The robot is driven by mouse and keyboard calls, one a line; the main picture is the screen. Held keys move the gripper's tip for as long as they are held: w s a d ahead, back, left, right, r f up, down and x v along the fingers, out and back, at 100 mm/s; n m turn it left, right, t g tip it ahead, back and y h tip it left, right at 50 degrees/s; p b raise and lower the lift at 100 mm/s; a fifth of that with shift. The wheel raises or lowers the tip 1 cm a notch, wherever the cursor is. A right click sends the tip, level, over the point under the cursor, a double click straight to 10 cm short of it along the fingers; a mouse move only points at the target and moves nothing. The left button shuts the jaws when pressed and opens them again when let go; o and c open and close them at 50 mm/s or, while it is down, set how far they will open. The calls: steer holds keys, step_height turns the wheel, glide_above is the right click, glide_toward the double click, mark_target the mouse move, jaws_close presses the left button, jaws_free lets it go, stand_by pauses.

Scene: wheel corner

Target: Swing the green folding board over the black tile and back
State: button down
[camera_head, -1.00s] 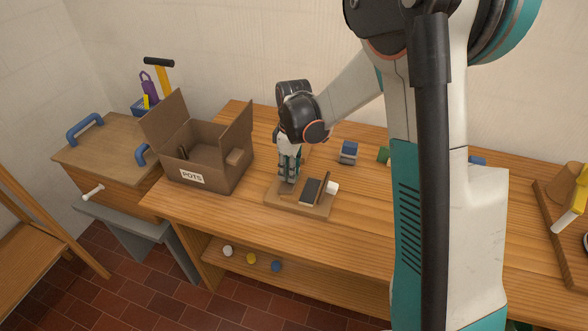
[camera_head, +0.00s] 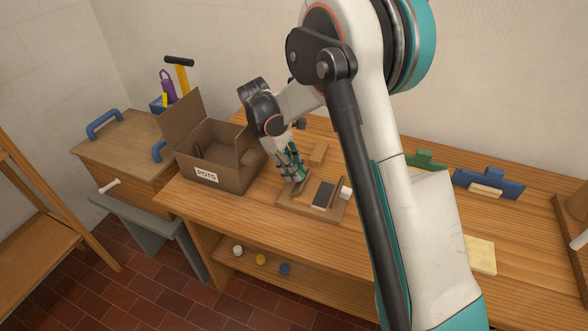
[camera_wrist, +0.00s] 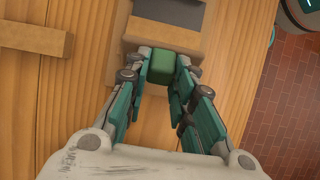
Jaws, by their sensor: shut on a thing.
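The black tile (camera_head: 323,194) lies on a low brown wooden base (camera_head: 311,211) on the workbench. It also shows at the top of the wrist view (camera_wrist: 170,11). My gripper (camera_head: 297,180) is tilted down at the base's left end, to the left of the tile. In the wrist view, the fingertips close on a green block-like part (camera_wrist: 161,67), which I take for the edge of the green folding board. Most of that board is hidden or seen edge-on, so its angle is unclear. The green part is apart from the tile.
A cardboard box (camera_head: 206,177) marked POTS stands close to the left of my gripper. A wooden block (camera_head: 318,153) lies behind the base. A white piece (camera_head: 345,193) sits at its right. Green (camera_head: 425,161) and blue (camera_head: 487,183) pieces lie farther right.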

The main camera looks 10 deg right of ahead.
steer(key=c, duration=1.4)
jaws_free()
steer(key=shift+o, duration=0.2)
steer(key=shift+r, duration=0.1)
steer(key=v, duration=1.1)
steer(key=shift+a+r, duration=0.2)
steer(key=shift+r, duration=0.15)
steer(key=shift+w, duration=0.1)
